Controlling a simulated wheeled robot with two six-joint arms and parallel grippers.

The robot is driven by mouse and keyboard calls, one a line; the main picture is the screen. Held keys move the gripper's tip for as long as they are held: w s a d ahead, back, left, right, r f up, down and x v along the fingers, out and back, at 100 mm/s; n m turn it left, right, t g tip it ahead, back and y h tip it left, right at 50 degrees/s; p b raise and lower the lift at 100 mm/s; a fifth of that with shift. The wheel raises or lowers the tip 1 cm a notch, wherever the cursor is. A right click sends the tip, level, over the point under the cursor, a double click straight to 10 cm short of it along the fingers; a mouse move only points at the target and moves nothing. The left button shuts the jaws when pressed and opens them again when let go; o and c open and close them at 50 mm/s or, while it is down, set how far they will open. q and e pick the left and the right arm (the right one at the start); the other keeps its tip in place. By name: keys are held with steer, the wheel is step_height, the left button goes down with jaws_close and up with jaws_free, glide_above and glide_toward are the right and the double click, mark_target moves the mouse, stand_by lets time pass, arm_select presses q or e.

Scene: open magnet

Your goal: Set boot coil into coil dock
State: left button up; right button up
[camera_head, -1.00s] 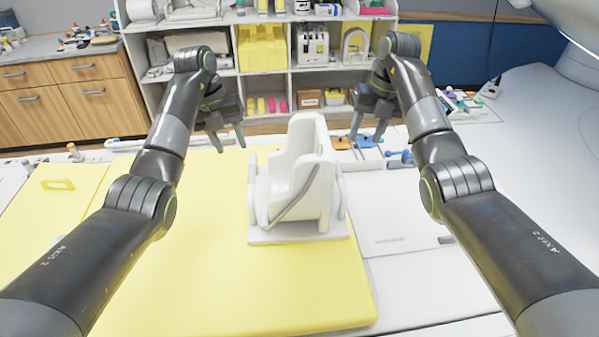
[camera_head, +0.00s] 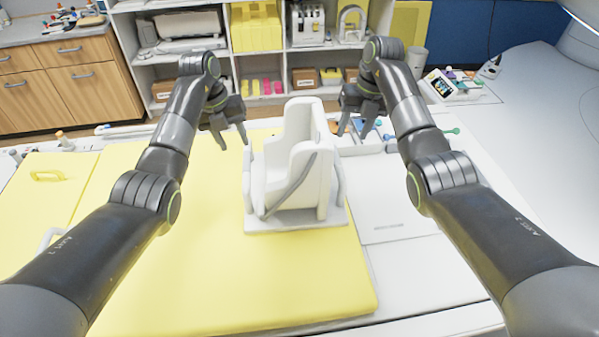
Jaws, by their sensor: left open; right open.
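The boot coil (camera_head: 297,165), a white boot-shaped shell on a flat base with a grey strap across its side, stands upright on the yellow pad (camera_head: 200,270). My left gripper (camera_head: 233,143) is open and empty, just left of the coil's upper part and apart from it. My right gripper (camera_head: 354,132) is open and empty, to the right of the coil's top and apart from it. I cannot make out for certain which thing is the coil dock; a flat white panel (camera_head: 385,200) lies right of the pad.
A white shelf unit (camera_head: 282,62) with boxes and devices stands behind the table. Small blue and green items (camera_head: 390,138) lie beyond the white panel. A yellow pad with a handle (camera_head: 47,176) lies at the left. The front of the yellow pad is clear.

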mark_target(245, 167)
arm_select(q)
steer(key=f, duration=0.3)
steer(key=d+f, duration=0.1)
steer(key=f, duration=0.2)
steer(key=d+f, duration=0.1)
steer(key=f, duration=0.3)
arm_select(e)
steer(key=f, duration=0.3)
steer(key=a+f, duration=0.1)
steer(key=f, duration=0.2)
steer(key=a+f, duration=0.1)
steer(key=f, duration=0.3)
steer(key=shift+s, duration=0.15)
arm_select(q)
steer(key=shift+s+d+f, duration=0.1)
steer(key=shift+d+f, duration=0.05)
steer(key=shift+f, duration=0.3)
arm_select(e)
steer(key=shift+s+a+f, duration=0.1)
steer(key=shift+f, duration=0.35)
arm_select(q)
steer(key=shift+c, duration=0.2)
arm_select(e)
steer(key=shift+c, duration=0.2)
arm_select(q)
jaws_close()
arm_select(e)
jaws_close()
